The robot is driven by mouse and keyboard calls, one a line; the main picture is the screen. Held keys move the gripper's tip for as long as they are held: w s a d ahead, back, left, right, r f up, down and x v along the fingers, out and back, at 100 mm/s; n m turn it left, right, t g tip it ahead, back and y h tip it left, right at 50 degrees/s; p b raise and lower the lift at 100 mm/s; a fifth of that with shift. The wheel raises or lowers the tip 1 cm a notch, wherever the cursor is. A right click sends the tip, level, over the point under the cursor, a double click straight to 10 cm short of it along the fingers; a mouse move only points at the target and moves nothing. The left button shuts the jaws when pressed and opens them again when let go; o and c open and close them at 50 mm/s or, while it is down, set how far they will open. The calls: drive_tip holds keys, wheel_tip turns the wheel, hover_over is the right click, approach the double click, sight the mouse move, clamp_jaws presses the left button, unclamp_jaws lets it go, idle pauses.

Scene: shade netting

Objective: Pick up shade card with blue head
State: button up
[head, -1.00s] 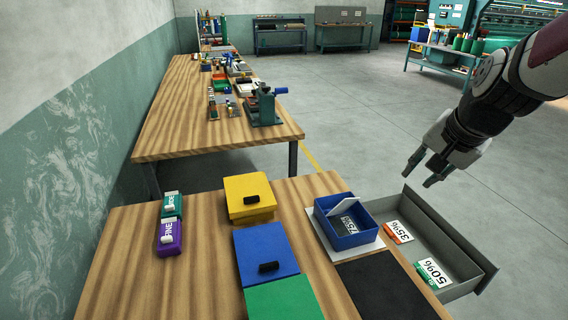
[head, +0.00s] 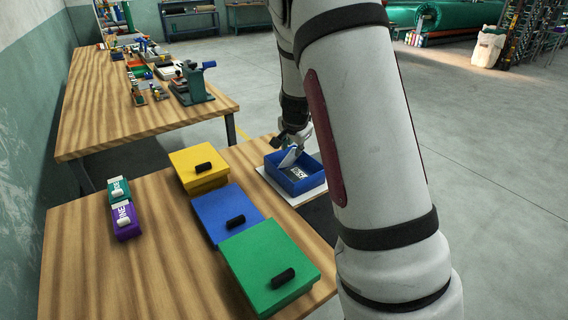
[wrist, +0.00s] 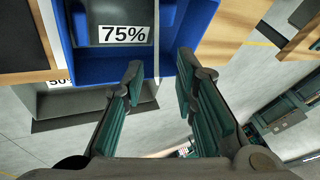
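A blue open tray (head: 313,183) stands on a white sheet at the table's right edge. A dark panel with a white 75% label (head: 294,172) lies inside it and shows large in the wrist view (wrist: 123,34). A pale card (head: 289,158) leans up over the tray's rim; in the wrist view a thin light edge (wrist: 157,45), apparently this card, runs between the fingers. No blue head can be made out on it. My gripper (wrist: 159,68) is open at the tray's rim, its fingers on either side of that edge. It appears in the head view beside the card (head: 297,142).
Yellow (head: 183,157), blue (head: 226,206) and green (head: 265,253) lidded boxes with black knobs stand left of the tray. A grey drawer with a partly hidden 50% card (wrist: 58,83) is beside the table. My arm covers the drawer side in the head view.

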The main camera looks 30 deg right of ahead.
sight(293, 163)
drive_tip(key=x, duration=0.7)
drive_tip(key=shift+s+d+f, duration=0.1)
drive_tip(key=shift+d+f, duration=0.05)
drive_tip(key=shift+d, duration=0.05)
clamp_jaws()
